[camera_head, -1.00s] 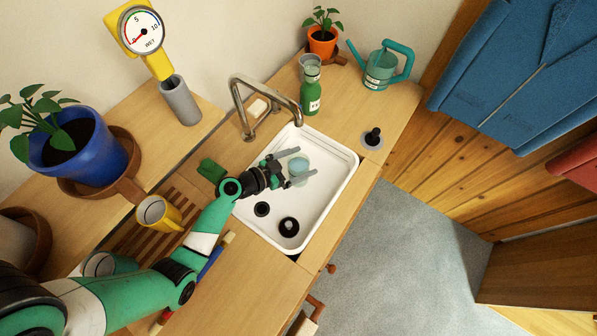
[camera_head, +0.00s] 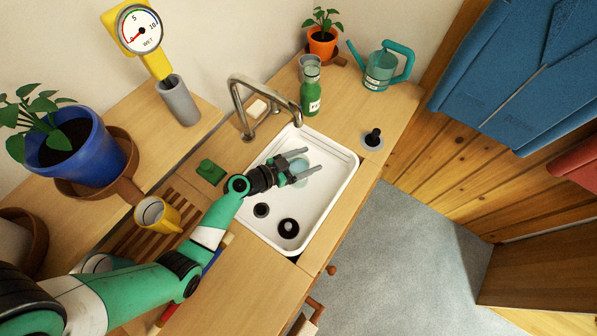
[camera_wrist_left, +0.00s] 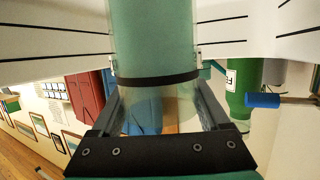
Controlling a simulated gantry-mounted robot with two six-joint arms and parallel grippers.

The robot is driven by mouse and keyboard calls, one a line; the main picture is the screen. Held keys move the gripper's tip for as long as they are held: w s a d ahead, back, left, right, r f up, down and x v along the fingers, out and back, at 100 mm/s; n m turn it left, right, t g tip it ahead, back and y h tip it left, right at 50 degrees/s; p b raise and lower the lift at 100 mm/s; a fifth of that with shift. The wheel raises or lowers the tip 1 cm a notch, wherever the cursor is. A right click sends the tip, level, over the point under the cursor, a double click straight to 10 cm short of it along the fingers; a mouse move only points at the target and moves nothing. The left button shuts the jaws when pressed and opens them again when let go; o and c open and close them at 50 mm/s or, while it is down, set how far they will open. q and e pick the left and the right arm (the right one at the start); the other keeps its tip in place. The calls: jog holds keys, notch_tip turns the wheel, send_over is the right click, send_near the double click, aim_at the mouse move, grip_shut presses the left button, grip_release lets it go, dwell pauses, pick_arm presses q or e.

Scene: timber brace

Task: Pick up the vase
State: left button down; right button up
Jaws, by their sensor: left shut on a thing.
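The vase (camera_head: 299,165) is a pale teal, see-through cylinder in the white sink, partly hidden by my gripper in the head view. My left gripper (camera_head: 311,160) reaches in from the left, with one finger on each side of the vase, shut on it. In the left wrist view the vase (camera_wrist_left: 153,40) fills the upper middle between the two fingers, with a dark band around it. I cannot tell whether it is clear of the sink floor. My right gripper is not in view.
The white sink (camera_head: 335,198) surrounds the gripper and holds two black round pieces. A metal faucet (camera_head: 237,97) arches over its back left edge. A green bottle (camera_head: 311,98) and teal watering can (camera_head: 380,70) stand behind. A yellow mug (camera_head: 158,214) is near my arm.

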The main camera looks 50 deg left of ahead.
pick_arm(q)
jog(key=shift+r, duration=0.15)
jog(key=shift+r, duration=0.25)
jog(key=s+d+r+p, duration=0.8)
jog(key=d+r+p, duration=0.1)
jog(key=d+r, duration=0.2)
jog(key=shift+d+r+p, duration=0.35)
jog(key=shift+r+p, duration=0.05)
jog(key=shift+r, duration=0.25)
